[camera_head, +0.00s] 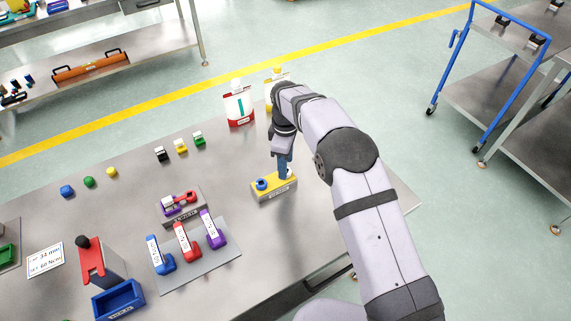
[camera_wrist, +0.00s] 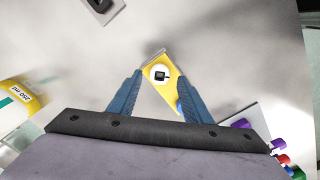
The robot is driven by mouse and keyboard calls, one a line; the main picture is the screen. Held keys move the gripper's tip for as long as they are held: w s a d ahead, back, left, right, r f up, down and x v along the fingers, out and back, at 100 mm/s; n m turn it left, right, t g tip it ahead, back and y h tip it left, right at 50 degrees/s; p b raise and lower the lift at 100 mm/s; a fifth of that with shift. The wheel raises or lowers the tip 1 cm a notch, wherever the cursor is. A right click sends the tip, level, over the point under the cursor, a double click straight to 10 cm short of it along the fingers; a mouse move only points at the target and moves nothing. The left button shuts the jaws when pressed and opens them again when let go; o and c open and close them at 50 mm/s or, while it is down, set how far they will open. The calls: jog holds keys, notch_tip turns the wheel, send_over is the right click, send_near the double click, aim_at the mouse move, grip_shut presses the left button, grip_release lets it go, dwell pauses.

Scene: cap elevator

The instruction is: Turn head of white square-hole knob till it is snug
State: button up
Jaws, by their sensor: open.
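The white square-hole knob (camera_wrist: 160,73) is round with a dark square in its middle and sits at one end of a yellow-topped block (camera_wrist: 154,96). In the head view this block (camera_head: 272,190) stands on the table, with a blue knob (camera_head: 261,184) at its left end. The white knob is mostly hidden there by my fingers. My gripper (camera_head: 285,172) points down over the block's right end. In the wrist view its blue fingers are apart, one on each side of the white knob, with visible gaps. I cannot tell their exact height over it.
To the left are a small grey fixture with red and purple parts (camera_head: 180,203) and a grey plate (camera_head: 208,265) with blue, red and purple handled tools. The table right of the block is clear.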

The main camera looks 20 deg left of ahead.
jog(key=shift+f, duration=1.1)
jog(key=c, duration=1.1)
jog(key=shift+o, duration=0.2)
jog(key=shift+m, duration=0.4)
jog(key=m+b, duration=0.1)
jog(key=m, duration=0.4)
jog(key=shift+w, duration=0.1)
jog(key=m+b, duration=0.1)
jog(key=m, duration=0.4)
jog(key=shift+r, duration=0.1)
jog(key=shift+m, duration=0.4)
